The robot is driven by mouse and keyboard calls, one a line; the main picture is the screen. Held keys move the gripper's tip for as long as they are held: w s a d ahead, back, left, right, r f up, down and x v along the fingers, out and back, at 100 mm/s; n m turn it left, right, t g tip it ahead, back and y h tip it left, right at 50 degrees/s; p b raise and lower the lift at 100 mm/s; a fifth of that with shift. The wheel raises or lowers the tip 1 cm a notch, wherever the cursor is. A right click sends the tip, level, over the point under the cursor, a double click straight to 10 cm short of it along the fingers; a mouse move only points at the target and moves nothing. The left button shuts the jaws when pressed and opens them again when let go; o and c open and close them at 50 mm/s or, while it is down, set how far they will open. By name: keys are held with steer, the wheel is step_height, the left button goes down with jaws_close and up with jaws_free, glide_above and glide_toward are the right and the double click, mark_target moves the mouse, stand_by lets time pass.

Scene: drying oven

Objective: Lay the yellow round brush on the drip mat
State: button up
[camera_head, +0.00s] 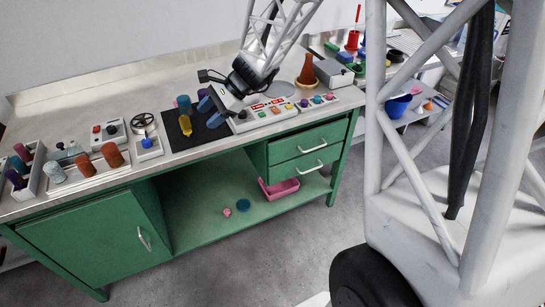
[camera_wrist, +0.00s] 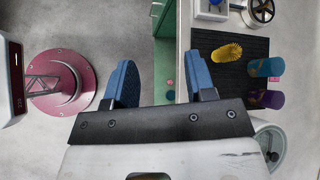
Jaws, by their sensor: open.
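The yellow round brush (camera_head: 185,125) is over the black ribbed mat (camera_head: 176,144) on the counter, near its left half. In the wrist view the yellow brush (camera_wrist: 228,52) shows against the mat (camera_wrist: 204,40); I cannot tell if it stands upright or lies. My gripper (camera_head: 210,112) is above the mat's right side, to the right of the brush. Its blue fingers are wide apart, with nothing between them in the wrist view (camera_wrist: 160,88).
A teal cylinder (camera_wrist: 266,67) and a purple one (camera_wrist: 264,99) are at the mat's back. A valve wheel (camera_head: 143,121) and blue-knobbed box (camera_head: 149,147) are left of the mat; a control panel (camera_head: 265,112) is right.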

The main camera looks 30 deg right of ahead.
steer(key=s+d+r+n+h, duration=0.1)
steer(key=s+n, duration=0.4)
steer(key=s, duration=0.5)
steer(key=s+d+r+n+h, duration=0.1)
steer(key=s+r+n+h, duration=0.3)
steer(key=s, duration=0.6)
steer(key=s+d+r+n+t+h, duration=0.1)
steer(key=s+n+h, duration=0.4)
steer(key=s, duration=0.5)
steer(key=shift+s+d+r+n, duration=0.3)
steer(key=shift+d+r, duration=0.25)
steer(key=shift+r, duration=0.7)
